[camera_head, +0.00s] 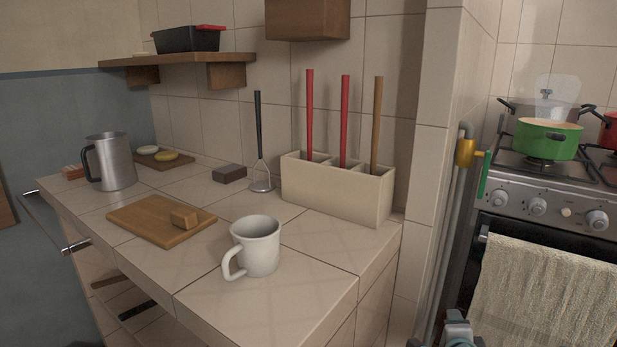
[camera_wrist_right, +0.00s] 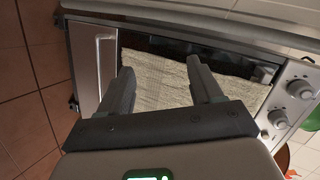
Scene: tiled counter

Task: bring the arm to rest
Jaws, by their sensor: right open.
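My right gripper (camera_wrist_right: 160,64) is open in the right wrist view, with its two dark fingers apart and nothing between them. Behind the fingers is a cream towel (camera_wrist_right: 160,88) hanging on the oven front; the towel also shows in the head view (camera_head: 545,295). In the head view only a small grey-teal part of my right arm (camera_head: 457,331) shows at the bottom edge, right of the counter. My left gripper is not in view.
The tiled counter (camera_head: 265,305) holds a white mug (camera_head: 258,247) near its front, a cutting board (camera_head: 150,222), a metal pitcher (camera_head: 112,163) and a beige holder (camera_head: 335,190) with upright handles. The stove (camera_head: 560,205) at right bears a green pot (camera_head: 548,140).

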